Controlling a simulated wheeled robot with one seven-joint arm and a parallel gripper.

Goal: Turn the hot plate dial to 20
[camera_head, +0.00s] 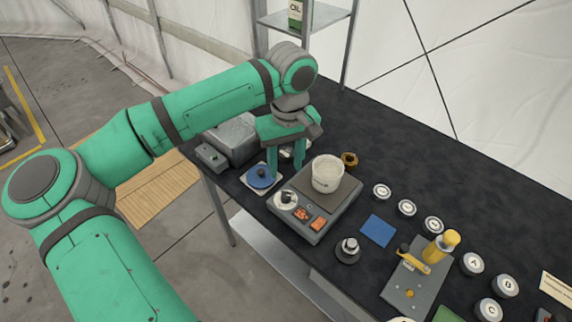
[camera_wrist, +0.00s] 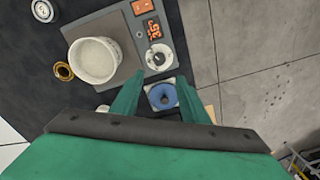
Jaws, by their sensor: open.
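The hot plate (camera_head: 325,214) is a grey box on the black table, and it also shows in the wrist view (camera_wrist: 127,18). Its round white dial (camera_head: 286,200) is on the front left of the panel and shows in the wrist view (camera_wrist: 159,57). Beside the dial is a red lit display (camera_wrist: 153,28), which seems to read about 36. A white beaker (camera_head: 327,174) stands on the plate. My gripper (camera_head: 287,172) is open and empty, above the table behind and left of the dial. In the wrist view the fingers (camera_wrist: 160,98) point toward the dial and a blue round piece.
A blue disc on a white base (camera_head: 260,177) lies left of the hot plate, close to my fingers. A grey box (camera_head: 232,138) stands farther left.

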